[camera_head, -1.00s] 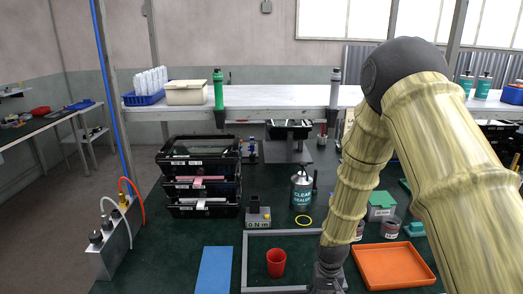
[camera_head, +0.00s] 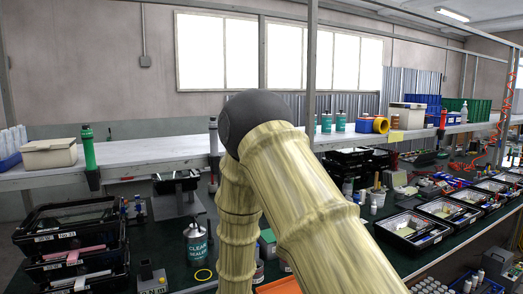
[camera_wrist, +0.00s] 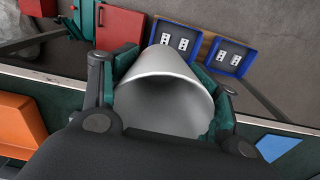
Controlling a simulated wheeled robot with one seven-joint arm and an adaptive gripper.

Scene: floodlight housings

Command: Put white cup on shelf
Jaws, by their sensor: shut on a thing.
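The white cup (camera_wrist: 165,85) is in the wrist view, with its open mouth facing the camera. My gripper (camera_wrist: 163,72) is shut on it, with one dark green finger on either side of the cup. The head view shows neither the cup nor my gripper; my arm runs down out of the picture there. The long white shelf (camera_head: 145,153) stands above the back of the dark green workbench. Part of it is hidden behind my arm.
On the shelf are a beige box (camera_head: 49,153), a green torch-like tool (camera_head: 88,147) and, farther right, several bottles, a yellow roll (camera_head: 380,125) and bins. The shelf's left-middle stretch is clear. Black trays (camera_head: 70,240) and a sealer can (camera_head: 197,243) sit below. A post (camera_head: 311,70) rises right of my arm.

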